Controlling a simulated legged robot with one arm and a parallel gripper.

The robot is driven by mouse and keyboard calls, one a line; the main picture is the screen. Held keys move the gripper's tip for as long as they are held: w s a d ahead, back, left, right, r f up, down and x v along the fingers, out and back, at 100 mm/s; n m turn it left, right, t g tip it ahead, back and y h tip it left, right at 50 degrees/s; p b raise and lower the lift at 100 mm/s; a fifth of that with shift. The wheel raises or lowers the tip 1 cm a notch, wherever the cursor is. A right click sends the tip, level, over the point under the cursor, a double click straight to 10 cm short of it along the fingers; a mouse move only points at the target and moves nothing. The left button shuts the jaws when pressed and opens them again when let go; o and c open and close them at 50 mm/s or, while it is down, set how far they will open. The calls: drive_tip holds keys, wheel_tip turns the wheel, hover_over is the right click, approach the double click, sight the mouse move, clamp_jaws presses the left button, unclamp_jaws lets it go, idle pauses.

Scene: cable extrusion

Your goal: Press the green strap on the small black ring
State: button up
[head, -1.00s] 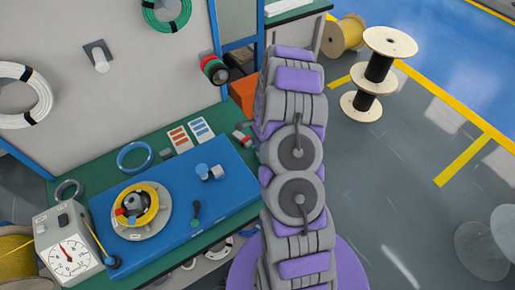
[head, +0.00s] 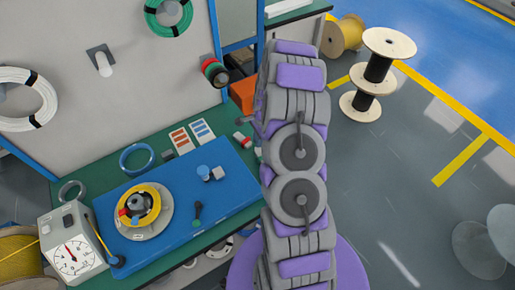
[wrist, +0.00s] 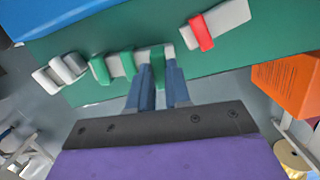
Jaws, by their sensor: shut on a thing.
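In the wrist view, the two blue fingers of my gripper (wrist: 161,78) are shut on a green strap (wrist: 157,54), the right-hand one of a row of straps on the green bench top. Other green straps (wrist: 127,65) stand just left of it in the same row. In the head view, my gripper is hidden behind my arm. A small dark grey ring (head: 61,197), which looks like the small black ring, lies flat at the left end of the bench, far from my gripper. It is outside the wrist view.
A blue ring (head: 123,163) lies on the bench beside the blue platform (head: 236,184), which carries a yellow coil (head: 154,207). A dial gauge box (head: 62,226) stands at the left. A red strap (wrist: 201,33) lies right of my fingers. An orange box (wrist: 288,84) is farther right.

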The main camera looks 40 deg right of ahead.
drive_tip(key=shift+r+p, duration=0.95)
drive_tip(key=shift+r, duration=1.1)
